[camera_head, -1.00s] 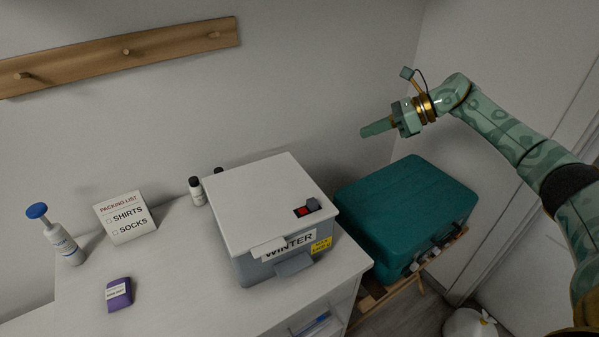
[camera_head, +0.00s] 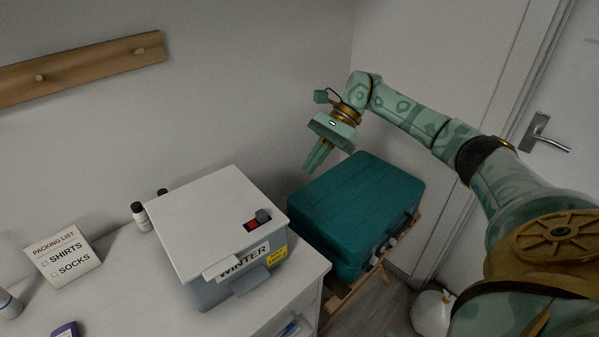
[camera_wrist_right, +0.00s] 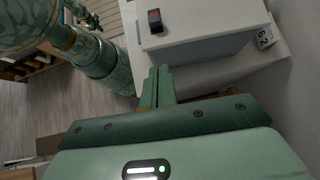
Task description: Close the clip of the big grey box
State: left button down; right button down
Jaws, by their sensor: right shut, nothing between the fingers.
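The big grey box (camera_head: 212,289) with a pale lid (camera_head: 215,210) and a WINTER label (camera_head: 243,261) stands on the white counter. The lid lies on top. A grey clip flap (camera_head: 250,282) juts out at the front wall, below the lid edge. A red patch with a dark grey tab (camera_head: 262,216) sits on the lid's right side; it also shows in the right wrist view (camera_wrist_right: 155,20). My right gripper (camera_head: 312,168) is shut and empty, above and behind the box's right side, fingers pointing down and left, apart from the box. My left gripper is out of view.
A teal case (camera_head: 355,210) stands right of the box on a wooden rack (camera_head: 345,290), below my right gripper. A packing list sign (camera_head: 62,257) and small bottles (camera_head: 141,216) stand left. The wall is close behind; a door (camera_head: 560,120) is at the right.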

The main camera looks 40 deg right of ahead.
aim_at(262, 212)
jog(key=p+x, duration=0.1)
jog(key=x, duration=0.7)
jog(key=shift+a+f, duration=0.1)
jog(key=shift+a, duration=0.3)
jog(key=a+p, duration=0.1)
jog(key=a, duration=0.2)
jog(key=shift+a, duration=0.25)
jog(key=shift+a, duration=1.45)
jog(key=shift+d+b, duration=0.15)
jog(key=shift+b, duration=0.15)
